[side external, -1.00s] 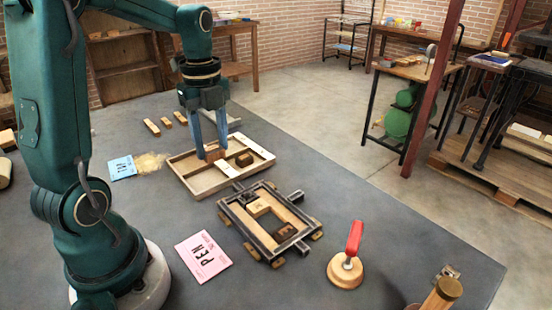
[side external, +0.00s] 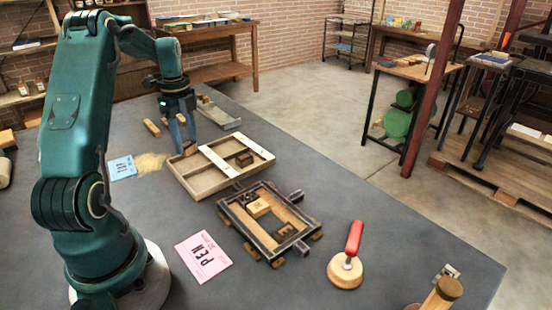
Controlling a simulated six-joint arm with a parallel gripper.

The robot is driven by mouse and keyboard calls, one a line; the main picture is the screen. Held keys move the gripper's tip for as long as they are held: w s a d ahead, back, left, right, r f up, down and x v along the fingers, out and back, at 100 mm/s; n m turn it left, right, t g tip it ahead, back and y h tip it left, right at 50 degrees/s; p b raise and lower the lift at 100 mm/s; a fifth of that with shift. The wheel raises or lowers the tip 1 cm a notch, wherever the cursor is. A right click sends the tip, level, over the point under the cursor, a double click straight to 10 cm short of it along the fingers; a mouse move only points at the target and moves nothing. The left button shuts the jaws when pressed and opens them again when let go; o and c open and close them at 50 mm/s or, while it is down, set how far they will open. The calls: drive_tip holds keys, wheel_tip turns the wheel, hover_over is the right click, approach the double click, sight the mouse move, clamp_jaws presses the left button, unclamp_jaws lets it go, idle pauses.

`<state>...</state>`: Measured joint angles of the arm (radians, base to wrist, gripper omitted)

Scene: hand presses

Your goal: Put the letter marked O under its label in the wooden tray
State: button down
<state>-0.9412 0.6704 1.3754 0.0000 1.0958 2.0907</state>
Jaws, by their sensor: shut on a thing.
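My gripper (side external: 184,141) is shut on a small brown wooden letter block (side external: 190,148). It holds the block at the far left edge of the wooden tray (side external: 180,180). I cannot tell whether the block is over the rim, inside it or touching it. No letter can be read on its visible faces. Another dark brown block (side external: 244,159) sits in the tray's right part.
A dark metal frame (side external: 236,222) with several letter blocks (side external: 258,208) stands in front of the tray. A pink card (side external: 203,257) reading PEN, a blue card (side external: 122,167), a red-handled tool (side external: 353,243) and a long grey holder (side external: 215,113) lie around. The table's front middle is clear.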

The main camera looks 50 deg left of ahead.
sight(186, 144)
drive_tip(key=shift+f, duration=2)
drive_tip(key=shift+f, duration=0.1)
drive_tip(key=shift+c, duration=1.8)
unclamp_jaws()
